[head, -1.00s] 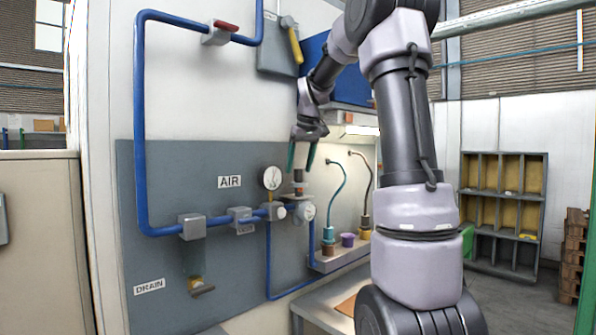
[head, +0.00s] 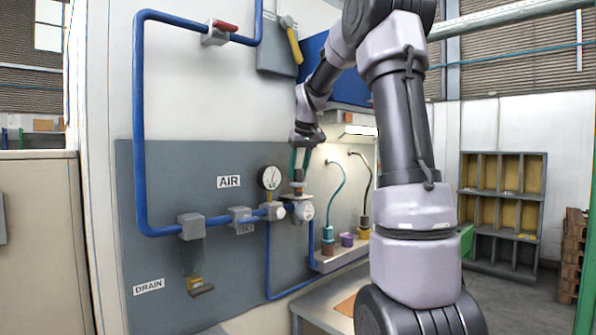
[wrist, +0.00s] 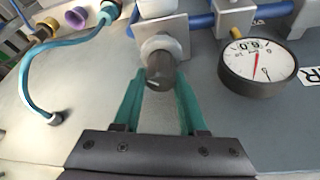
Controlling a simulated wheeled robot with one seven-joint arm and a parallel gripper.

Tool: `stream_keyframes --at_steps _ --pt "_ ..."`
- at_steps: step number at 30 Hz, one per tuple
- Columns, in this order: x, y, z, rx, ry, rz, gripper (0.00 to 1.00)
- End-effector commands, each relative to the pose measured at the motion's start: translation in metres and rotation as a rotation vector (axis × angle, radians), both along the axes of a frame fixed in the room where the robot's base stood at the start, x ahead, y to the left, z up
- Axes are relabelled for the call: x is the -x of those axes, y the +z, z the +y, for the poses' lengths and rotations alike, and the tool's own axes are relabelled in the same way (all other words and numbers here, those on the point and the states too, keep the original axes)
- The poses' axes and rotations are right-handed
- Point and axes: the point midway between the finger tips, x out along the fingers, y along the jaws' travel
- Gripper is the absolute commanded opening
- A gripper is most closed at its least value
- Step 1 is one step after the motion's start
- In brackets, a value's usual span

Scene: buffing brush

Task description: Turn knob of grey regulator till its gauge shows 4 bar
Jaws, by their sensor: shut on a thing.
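The knob (wrist: 160,72) is dark with a pale mark and sits on a light collar in front of a grey plate. It also shows small in the head view (head: 298,176), above the pale regulator body (head: 303,210). My gripper (wrist: 159,80) has its two teal fingers shut on the knob from either side; in the head view my gripper (head: 299,168) reaches down to it. A round white gauge (wrist: 262,66) with a red and a dark needle is right of the knob in the wrist view. A dial gauge (head: 271,178) stands left of the knob in the head view. I cannot read the pressure.
Blue pipes (head: 140,130) run over the grey panel. Hoses (head: 340,190) with a teal fitting (head: 328,236) and a purple cup (head: 347,240) are right of the knob. A red-handled valve (head: 219,30) is above. Open room lies right, before the shelf (head: 503,205).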

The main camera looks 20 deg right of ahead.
Motion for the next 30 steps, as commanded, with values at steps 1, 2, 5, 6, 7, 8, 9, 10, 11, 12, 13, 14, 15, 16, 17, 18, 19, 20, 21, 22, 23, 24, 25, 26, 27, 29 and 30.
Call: stream_keyframes --at_steps 1,2,5,6,7,8,9,10,11,12,13,14,15,16,17,18,19,20,21,22,23,24,25,26,27,29,30 --pt "-0.0001 0.0006 0.0004 0.001 -0.012 -0.001 0.0" --pt "-0.0001 0.0006 0.0003 0.001 -0.025 -0.001 0.0" --pt "-0.0002 0.0007 0.0007 0.001 -0.076 -0.002 0.0" --pt "-0.0002 0.0009 0.0008 0.003 -0.101 -0.002 0.0" --pt "-0.0002 0.0009 0.0007 0.001 -0.123 -0.002 0.0" --pt "-0.0002 0.0008 0.0004 0.001 -0.146 -0.002 0.0" --pt "-0.0003 0.0009 0.0004 0.002 -0.177 -0.002 0.0" --pt "-0.0002 0.0009 0.0006 0.001 -0.203 -0.002 0.0" --pt "-0.0003 0.0009 0.0004 0.002 -0.23 -0.002 0.0" --pt "-0.0003 0.0009 0.0005 0.002 -0.266 -0.002 0.0" --pt "-0.0003 0.0009 0.0007 0.002 -0.294 -0.002 0.0" --pt "-0.0004 0.0008 0.0005 0.001 -0.323 -0.002 0.0" --pt "-0.0003 0.0008 0.0001 0.002 -0.361 -0.002 0.0" --pt "-0.0002 0.0007 0.0001 0.002 -0.39 -0.002 0.0" --pt "-0.0003 0.0006 0.0002 0.002 -0.42 -0.001 0.0" --pt "-0.0003 0.0006 -0.0002 0.003 -0.456 -0.001 0.0" --pt "-0.0003 0.0005 0.0001 0.002 -0.485 -0.002 0.0" --pt "-0.0003 0.0005 0.0001 0.003 -0.513 -0.001 0.0" --pt "-0.0001 0.0004 -0.0004 0.002 -0.552 -0.001 0.0" --pt "-0.0002 0.0005 -0.0006 0.002 -0.58 -0.001 0.0" --pt "-0.0003 0.0007 -0.0005 0.003 -0.608 -0.002 0.0" --pt "-0.0001 0.0008 -0.0006 0.001 -0.648 -0.002 0.0" --pt "-0.0002 0.0009 -0.0008 0.002 -0.676 -0.002 0.0" --pt "-0.0003 0.001 -0.0007 0.002 -0.703 -0.003 0.0" --pt "-0.0001 0.0008 -0.0006 0.002 -0.739 -0.002 0.0" --pt "0.0 0.0004 -0.0013 0.001 -0.794 -0.002 0.0" --pt "0.0001 0.0005 -0.0014 0.003 -0.828 -0.001 0.0"
